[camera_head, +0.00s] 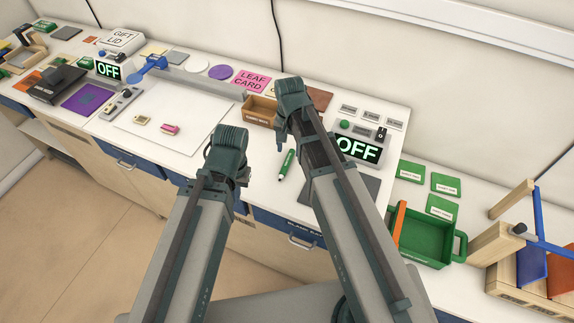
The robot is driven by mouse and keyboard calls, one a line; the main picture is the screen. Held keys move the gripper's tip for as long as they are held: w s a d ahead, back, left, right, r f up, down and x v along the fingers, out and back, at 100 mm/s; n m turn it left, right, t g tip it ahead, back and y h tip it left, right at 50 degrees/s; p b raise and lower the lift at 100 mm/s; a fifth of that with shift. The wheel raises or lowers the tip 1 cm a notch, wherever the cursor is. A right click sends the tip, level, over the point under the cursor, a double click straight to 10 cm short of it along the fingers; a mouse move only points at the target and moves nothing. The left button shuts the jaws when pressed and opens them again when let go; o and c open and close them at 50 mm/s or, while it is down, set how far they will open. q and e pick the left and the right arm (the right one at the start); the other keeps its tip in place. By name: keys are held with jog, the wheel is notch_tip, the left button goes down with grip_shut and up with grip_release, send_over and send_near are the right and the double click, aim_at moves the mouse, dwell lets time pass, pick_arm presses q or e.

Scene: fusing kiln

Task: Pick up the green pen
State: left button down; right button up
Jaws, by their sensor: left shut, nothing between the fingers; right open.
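The green pen (286,164) lies on the white worktop, in the gap between my two arms, left of the grey box with the lit OFF sign. It has a green body and a dark lower tip, and nothing touches it. My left arm comes up from the bottom and ends in a dark joint left of the pen. My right arm reaches further up, and its dark joint stands above and right of the pen.
A brown open tray (261,111) stands behind the pen. The OFF box (357,149) and a dark flat pad (364,187) are to its right. A green bin (427,238) is at the lower right. The white board (146,139) at left has free room.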

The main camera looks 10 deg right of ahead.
aim_at(289, 157)
jog(key=shift+w+d+f+b, duration=0.1)
jog(key=shift+w+f+b, duration=0.1)
jog(key=shift+f+b, duration=0.7)
jog(key=shift+w+a+f+b, duration=0.1)
jog(key=shift+w+f+b, duration=0.05)
jog(key=shift+f+b, duration=0.7)
jog(key=shift+w+d+f+b, duration=0.1)
jog(key=shift+w+f+b, duration=0.1)
jog(key=shift+f+b, duration=0.65)
grip_shut()
